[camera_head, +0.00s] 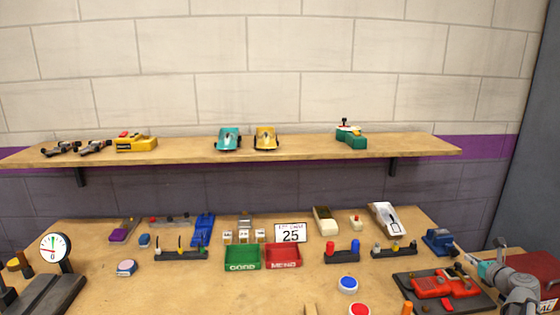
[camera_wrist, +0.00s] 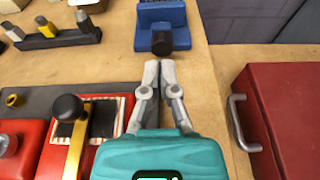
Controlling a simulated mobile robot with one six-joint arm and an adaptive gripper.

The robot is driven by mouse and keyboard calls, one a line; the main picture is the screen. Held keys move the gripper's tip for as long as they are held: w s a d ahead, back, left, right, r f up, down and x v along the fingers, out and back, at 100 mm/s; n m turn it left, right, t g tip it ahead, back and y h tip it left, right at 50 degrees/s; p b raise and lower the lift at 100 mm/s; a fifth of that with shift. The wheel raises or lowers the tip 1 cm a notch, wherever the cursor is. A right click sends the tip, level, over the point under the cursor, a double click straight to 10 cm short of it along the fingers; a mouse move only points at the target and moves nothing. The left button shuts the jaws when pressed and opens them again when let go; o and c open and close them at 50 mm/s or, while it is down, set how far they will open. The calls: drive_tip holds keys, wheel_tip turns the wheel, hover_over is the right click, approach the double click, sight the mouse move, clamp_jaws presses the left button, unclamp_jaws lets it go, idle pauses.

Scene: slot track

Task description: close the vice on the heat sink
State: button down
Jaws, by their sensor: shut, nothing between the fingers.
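The blue vice (camera_head: 438,241) stands at the right end of the table. It also shows at the top of the wrist view (camera_wrist: 161,16), cut off by the picture's edge, with a dark round knob (camera_wrist: 162,43) on its near side. My gripper (camera_wrist: 159,68) is shut and empty, its fingertips just short of the knob in the picture. In the head view my gripper (camera_head: 461,252) reaches toward the vice from the right. I cannot make out a heat sink in the vice, nor how far apart its jaws are.
A red device (camera_head: 433,285) on a dark mat lies in front of the vice, with a black-knobbed lever (camera_wrist: 67,108) close left of my gripper. A red toolbox (camera_wrist: 285,110) with a grey handle stands to the right. A peg rack (camera_head: 393,251) is left of the vice.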

drive_tip(key=shift+r+x, duration=0.2)
drive_tip(key=shift+x, duration=0.75)
drive_tip(key=shift+r+x, duration=0.25)
drive_tip(key=shift+x, duration=0.7)
drive_tip(key=shift+r+x, duration=0.2)
drive_tip(key=shift+x, duration=0.75)
drive_tip(key=shift+w, duration=0.15)
drive_tip(key=shift+f+b, duration=0.4)
drive_tip(key=shift+d, duration=0.15)
drive_tip(key=shift+r, duration=0.2)
drive_tip(key=shift+r+p, duration=0.2)
drive_tip(key=shift+p, duration=0.2)
drive_tip(key=shift+f+v, duration=0.25)
drive_tip(key=shift+v, duration=0.75)
drive_tip(key=shift+f+v, duration=0.2)
drive_tip(key=shift+v, duration=0.75)
drive_tip(key=shift+f+v, duration=0.25)
drive_tip(key=shift+v, duration=0.75)
